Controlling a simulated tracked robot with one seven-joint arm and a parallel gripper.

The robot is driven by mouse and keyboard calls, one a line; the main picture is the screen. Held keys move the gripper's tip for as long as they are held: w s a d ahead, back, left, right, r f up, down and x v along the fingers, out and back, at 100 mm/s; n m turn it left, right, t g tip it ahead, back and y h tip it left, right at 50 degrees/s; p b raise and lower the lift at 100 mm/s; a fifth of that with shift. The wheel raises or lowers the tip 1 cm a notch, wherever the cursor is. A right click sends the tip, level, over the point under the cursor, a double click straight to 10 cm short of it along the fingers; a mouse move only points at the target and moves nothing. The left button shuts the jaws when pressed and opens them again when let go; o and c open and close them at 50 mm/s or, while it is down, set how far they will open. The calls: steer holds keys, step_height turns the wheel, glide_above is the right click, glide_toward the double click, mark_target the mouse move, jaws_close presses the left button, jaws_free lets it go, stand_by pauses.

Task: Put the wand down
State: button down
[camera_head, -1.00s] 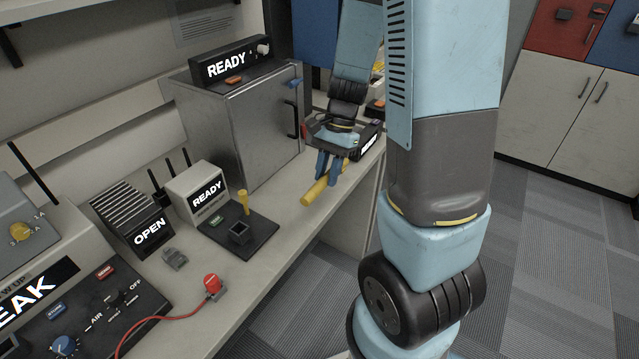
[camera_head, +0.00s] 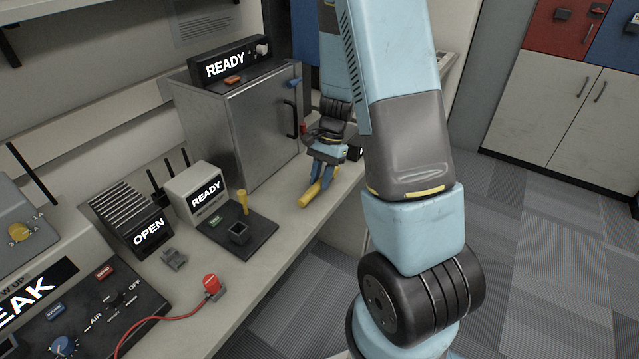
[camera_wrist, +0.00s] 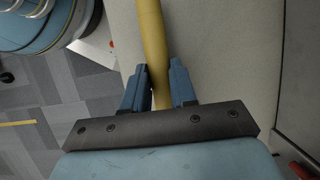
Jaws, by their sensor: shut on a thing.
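The wand is a yellow rod (camera_head: 309,197), held between the blue fingers of my gripper (camera_head: 318,180) in the head view. It is low over the bench top, near the bench's front edge and right of the steel cabinet. I cannot tell whether it touches the bench. In the wrist view the wand (camera_wrist: 153,45) runs up the picture from between the two fingers of my gripper (camera_wrist: 159,90), which are shut on it. Its far part is hidden by my gripper in the head view.
A steel cabinet (camera_head: 262,130) stands behind my gripper. Left of it are a dark pad (camera_head: 262,243) with an upright yellow piece, a READY box (camera_head: 195,190), an OPEN box (camera_head: 130,222) and a red plug (camera_head: 212,284) with a cord. The bench (camera_head: 285,237) is bare between pad and wand.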

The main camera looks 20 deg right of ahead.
steer(key=shift+f, duration=0.9)
steer(key=shift+f, duration=0.1)
steer(key=shift+s+f, duration=0.15)
